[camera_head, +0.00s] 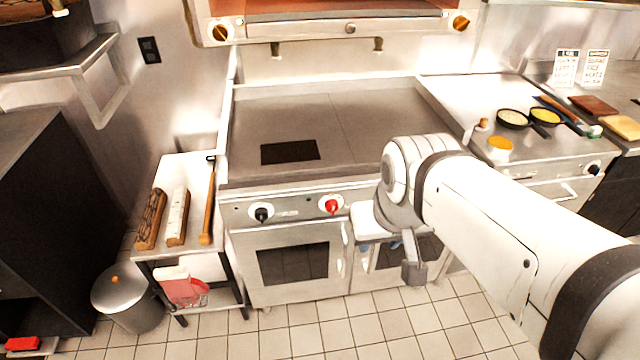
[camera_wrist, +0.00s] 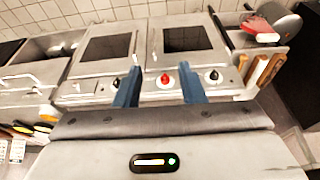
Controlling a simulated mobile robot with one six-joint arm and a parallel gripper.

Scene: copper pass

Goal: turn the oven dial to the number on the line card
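The oven front (camera_head: 290,230) carries a black dial (camera_head: 263,214) at left and a red dial (camera_head: 331,205) right of it. In the wrist view, the picture is turned over, and the red dial (camera_wrist: 165,80) shows between my two blue fingers. In the head view, my gripper (camera_head: 398,252) hangs before the oven, right of the red dial. Two white cards, one left (camera_head: 567,66) and one right (camera_head: 597,66), stand at the back right; their text is too small to read.
A flat griddle top (camera_head: 370,120) lies above the dials. Pans (camera_head: 513,119) and a cutting board (camera_head: 622,127) lie on the right counter. The tiled floor in front is clear.

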